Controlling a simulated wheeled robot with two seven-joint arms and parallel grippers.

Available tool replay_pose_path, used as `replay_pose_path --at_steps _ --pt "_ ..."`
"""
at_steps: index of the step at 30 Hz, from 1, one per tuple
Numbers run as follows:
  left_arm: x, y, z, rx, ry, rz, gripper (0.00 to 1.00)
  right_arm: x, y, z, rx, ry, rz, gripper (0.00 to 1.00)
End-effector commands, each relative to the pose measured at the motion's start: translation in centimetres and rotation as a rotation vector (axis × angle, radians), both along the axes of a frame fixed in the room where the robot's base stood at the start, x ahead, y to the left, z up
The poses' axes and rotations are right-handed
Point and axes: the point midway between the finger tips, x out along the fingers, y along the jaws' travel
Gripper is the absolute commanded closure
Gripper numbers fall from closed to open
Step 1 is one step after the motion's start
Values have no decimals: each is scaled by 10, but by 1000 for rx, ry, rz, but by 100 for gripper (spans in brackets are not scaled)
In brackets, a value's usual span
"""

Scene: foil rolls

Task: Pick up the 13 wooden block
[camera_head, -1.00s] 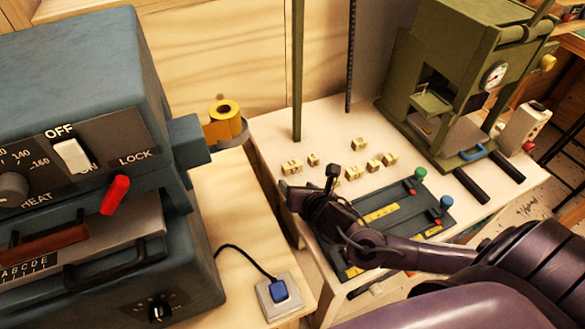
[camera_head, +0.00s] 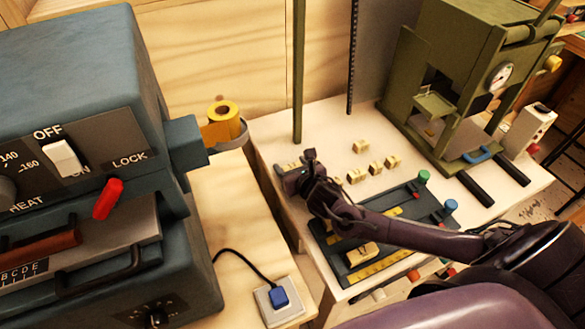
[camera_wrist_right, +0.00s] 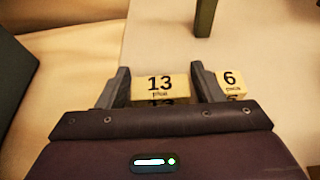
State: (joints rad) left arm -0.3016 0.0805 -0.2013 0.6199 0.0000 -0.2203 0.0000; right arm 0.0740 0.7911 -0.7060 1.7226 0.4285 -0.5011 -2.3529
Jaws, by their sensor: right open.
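The 13 wooden block (camera_wrist_right: 160,84) is a small pale yellow block with a black 13 on it, on the white tabletop in the right wrist view. My right gripper (camera_wrist_right: 160,69) is open, with one finger on each side of the block. Narrow gaps seem to show beside it, though contact low down is hidden. In the head view my right gripper (camera_head: 291,166) is over the left end of the block group and largely covers the 13 block. My left gripper is in neither view.
The 6 block (camera_wrist_right: 232,82) stands just right of the right finger. Other blocks (camera_head: 376,167) lie further right. A dark slotted panel (camera_head: 430,207) lies under my forearm. A green post (camera_head: 298,75) rises behind; a green press (camera_head: 450,90) stands at right.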

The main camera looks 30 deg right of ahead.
Motion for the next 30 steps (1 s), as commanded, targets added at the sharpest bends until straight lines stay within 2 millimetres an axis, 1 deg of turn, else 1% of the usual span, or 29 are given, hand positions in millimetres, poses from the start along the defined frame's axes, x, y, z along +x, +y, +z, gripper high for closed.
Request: replay_pose_path --at_steps 6,8,14,23,26,29,30 --pt "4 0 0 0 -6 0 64 1 0 -1 0 0 0 39" --pt "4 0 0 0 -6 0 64 1 0 -1 0 0 0 46" --pt "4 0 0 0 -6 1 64 0 0 -1 0 1 0 72" --pt "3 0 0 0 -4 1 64 0 0 1 0 0 0 73" --pt "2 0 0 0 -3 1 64 1 0 7 0 -1 0 73" --pt "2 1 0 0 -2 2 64 1 -1 18 -2 -1 2 73" --pt "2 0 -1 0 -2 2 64 1 0 24 -1 -2 3 73"
